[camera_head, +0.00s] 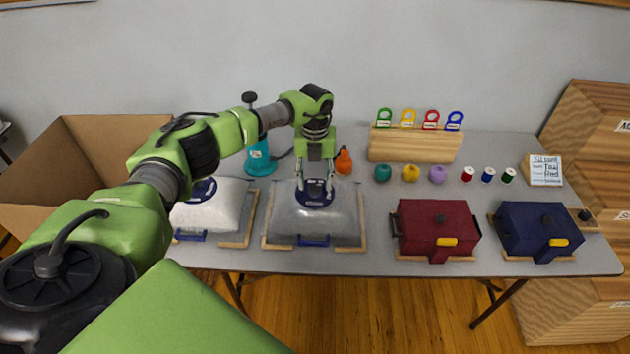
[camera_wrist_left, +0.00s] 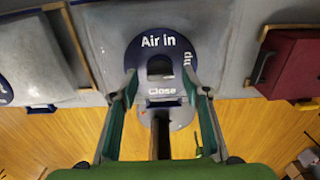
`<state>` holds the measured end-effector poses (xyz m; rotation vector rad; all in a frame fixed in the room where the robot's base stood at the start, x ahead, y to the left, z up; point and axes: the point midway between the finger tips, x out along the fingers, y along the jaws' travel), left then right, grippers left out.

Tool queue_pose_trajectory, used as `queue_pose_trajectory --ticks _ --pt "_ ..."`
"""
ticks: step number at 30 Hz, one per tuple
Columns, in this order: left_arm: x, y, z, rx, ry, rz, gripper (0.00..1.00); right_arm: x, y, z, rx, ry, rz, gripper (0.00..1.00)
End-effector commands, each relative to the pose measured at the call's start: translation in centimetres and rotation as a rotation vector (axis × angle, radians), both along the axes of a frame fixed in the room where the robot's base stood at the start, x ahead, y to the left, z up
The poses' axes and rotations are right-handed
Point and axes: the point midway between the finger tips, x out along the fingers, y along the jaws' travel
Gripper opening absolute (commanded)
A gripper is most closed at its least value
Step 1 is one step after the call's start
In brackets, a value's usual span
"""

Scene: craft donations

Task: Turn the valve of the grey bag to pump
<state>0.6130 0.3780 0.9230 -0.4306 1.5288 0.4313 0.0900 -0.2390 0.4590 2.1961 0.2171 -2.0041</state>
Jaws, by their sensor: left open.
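The grey bag (camera_head: 340,217) lies in a wooden frame near the middle of the table, puffed up. Its round dark blue valve dial (camera_head: 316,196) is on top, towards the far side. In the left wrist view the dial (camera_wrist_left: 140,50) reads "Air in", "Close" and a partly hidden word ending in "mp". My left gripper (camera_head: 316,182) points down over the dial. In the left wrist view its two fingers (camera_wrist_left: 162,88) are spread to either side of the dial's lower part. I cannot tell whether they touch it. My right gripper is not in view.
A white bag (camera_head: 213,216) lies in a frame to the left. A teal pump (camera_head: 260,160) and an orange bottle (camera_head: 343,162) stand behind. Red (camera_head: 436,222) and dark blue (camera_head: 535,226) boxes stand right. Yarn balls, spools and a padlock rack (camera_head: 415,145) line the back.

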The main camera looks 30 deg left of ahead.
Motion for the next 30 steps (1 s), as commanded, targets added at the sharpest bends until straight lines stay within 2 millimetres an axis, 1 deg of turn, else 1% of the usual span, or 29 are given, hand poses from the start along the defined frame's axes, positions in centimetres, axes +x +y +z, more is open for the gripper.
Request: queue_pose_trajectory --ticks 5,12,16,21,30 --pt "0.1 0.1 2.6 0.000 -0.005 0.000 0.43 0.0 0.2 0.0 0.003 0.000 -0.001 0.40" --pt "0.2 0.0 7.8 -0.001 -0.006 0.000 0.43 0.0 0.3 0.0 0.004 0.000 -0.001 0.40" --pt "0.1 0.0 10.0 -0.001 -0.004 0.000 0.43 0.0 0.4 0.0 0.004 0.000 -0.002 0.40" --pt "0.0 0.0 11.5 0.000 -0.001 0.001 0.43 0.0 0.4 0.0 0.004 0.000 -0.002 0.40" --pt "0.0 0.0 11.8 -0.001 -0.001 0.001 0.43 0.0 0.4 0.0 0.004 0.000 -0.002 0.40"
